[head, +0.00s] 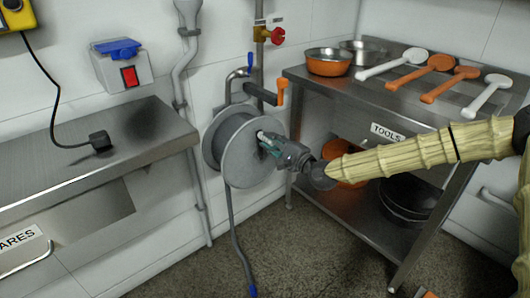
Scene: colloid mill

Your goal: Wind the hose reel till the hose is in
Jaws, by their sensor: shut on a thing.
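The hose reel (226,146) is a grey drum on the wall, between the steel counter and the steel shelf unit. Its grey hose (235,238) hangs from the drum to the floor and ends in a blue tip (252,291) at the bottom edge. My gripper (267,140) reaches in from the right, at the front face of the reel. Its fingers are shut on the reel's crank handle (262,134), a small pale part that is mostly hidden by the fingers.
A black arm with an orange grip (282,92) juts out just above the reel. A red valve (277,35) is higher up. The shelf unit (375,98), holding bowls and ladles, stands close right. The counter (150,122) is left.

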